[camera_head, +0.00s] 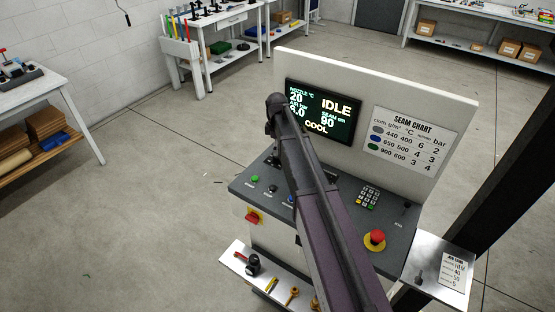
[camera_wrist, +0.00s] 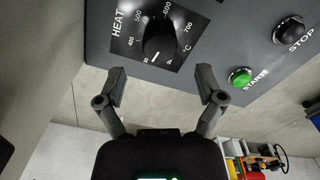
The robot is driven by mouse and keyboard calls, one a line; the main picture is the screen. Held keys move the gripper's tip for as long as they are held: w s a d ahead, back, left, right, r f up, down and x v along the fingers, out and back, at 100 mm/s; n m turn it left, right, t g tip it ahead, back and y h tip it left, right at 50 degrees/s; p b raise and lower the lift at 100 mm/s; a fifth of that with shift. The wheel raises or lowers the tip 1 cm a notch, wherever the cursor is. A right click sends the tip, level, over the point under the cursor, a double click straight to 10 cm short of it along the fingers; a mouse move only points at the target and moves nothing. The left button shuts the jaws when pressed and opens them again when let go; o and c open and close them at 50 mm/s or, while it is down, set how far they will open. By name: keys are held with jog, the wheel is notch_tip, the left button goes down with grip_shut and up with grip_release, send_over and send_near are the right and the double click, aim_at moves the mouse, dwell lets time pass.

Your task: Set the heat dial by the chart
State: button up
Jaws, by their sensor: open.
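The heat dial (camera_wrist: 159,42) is a black round knob on a black plate in the wrist view. Its scale shows 400, 500, 600 and 700 °C. A white mark on the knob sits at its lower edge, away from these numbers. My gripper (camera_wrist: 161,76) is open and empty, its fingertips apart just below the dial. In the head view my arm hides the dial. The seam chart (camera_head: 413,138) on the upright panel lists 440, 650 and 900 g/m² with 400, 500 and 600 °C. A job card (camera_head: 455,272) lies at lower right, its small text unclear.
The screen (camera_head: 323,112) reads IDLE, COOL, nozzle 20 °C. A green start button (camera_wrist: 240,76) and black stop button (camera_wrist: 289,31) are right of the dial. A red emergency button (camera_head: 375,239) and keypad (camera_head: 369,197) are on the console. Tools lie on the lower shelf (camera_head: 240,247).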

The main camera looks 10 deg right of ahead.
aim_at(278, 157)
jog(key=shift+f+b, duration=1.85)
jog(key=shift+f, duration=0.3)
jog(key=c, duration=1.1)
